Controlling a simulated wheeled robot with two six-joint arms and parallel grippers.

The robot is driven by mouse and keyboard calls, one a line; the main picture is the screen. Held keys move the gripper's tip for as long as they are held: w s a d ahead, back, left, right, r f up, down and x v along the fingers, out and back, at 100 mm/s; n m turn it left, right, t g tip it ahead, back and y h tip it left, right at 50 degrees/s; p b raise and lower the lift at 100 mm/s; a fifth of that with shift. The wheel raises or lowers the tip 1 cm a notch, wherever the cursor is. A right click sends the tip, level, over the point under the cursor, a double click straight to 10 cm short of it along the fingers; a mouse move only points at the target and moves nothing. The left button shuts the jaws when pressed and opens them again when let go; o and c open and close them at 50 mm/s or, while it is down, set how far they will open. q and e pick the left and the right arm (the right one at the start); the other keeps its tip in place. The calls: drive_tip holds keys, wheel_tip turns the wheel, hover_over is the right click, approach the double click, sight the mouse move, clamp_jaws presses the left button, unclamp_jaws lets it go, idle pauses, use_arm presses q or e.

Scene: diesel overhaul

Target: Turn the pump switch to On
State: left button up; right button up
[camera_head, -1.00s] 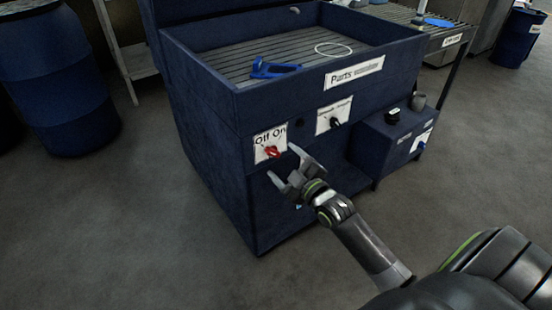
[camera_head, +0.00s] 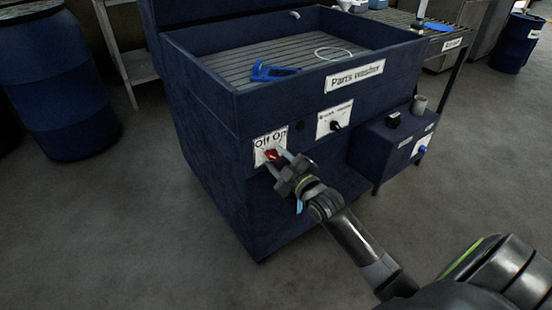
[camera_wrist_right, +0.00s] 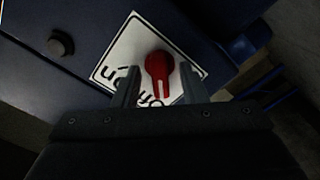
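The red pump switch knob (camera_head: 272,155) sits on a white plate lettered "Off On" (camera_head: 264,144) on the front of the blue parts washer (camera_head: 235,120). My right gripper (camera_head: 278,164) is at the knob. In the right wrist view the fingers of my right gripper (camera_wrist_right: 161,88) are apart, one on each side of the red knob (camera_wrist_right: 159,68). Whether they touch it I cannot tell. The knob's white-marked end points down in that view, seemingly toward the Off side; fingers partly hide the lettering. My left gripper is not in view.
A second plate with a black knob (camera_head: 335,125) is right of the switch. A blue box (camera_head: 385,145) with a black knob on top juts out at the washer's right. A blue drum (camera_head: 60,85) stands at left. The floor in front is clear.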

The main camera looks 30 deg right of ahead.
drive_tip(key=c, duration=0.6)
drive_tip(key=m+p, duration=0.2)
drive_tip(key=m, duration=0.1)
drive_tip(key=shift+d+r+p, duration=0.1)
drive_tip(key=shift+r+p, duration=0.1)
drive_tip(key=shift+p, duration=0.1)
drive_tip(key=shift+m+p, duration=0.35)
drive_tip(key=shift+m, duration=0.75)
drive_tip(key=m+p, duration=0.1)
drive_tip(key=m, duration=0.4)
drive_tip(key=shift+d+f+m, duration=0.1)
drive_tip(key=shift+f+m, duration=0.05)
drive_tip(key=shift+m, duration=0.15)
drive_tip(key=m+p, duration=0.1)
drive_tip(key=m, duration=0.2)
drive_tip(key=shift+m, duration=0.3)
drive_tip(key=m, duration=0.3)
drive_tip(key=shift+d+f+m, duration=0.1)
drive_tip(key=shift+f+m, duration=0.05)
drive_tip(key=shift+m, duration=0.15)
drive_tip(key=o, duration=1.5)
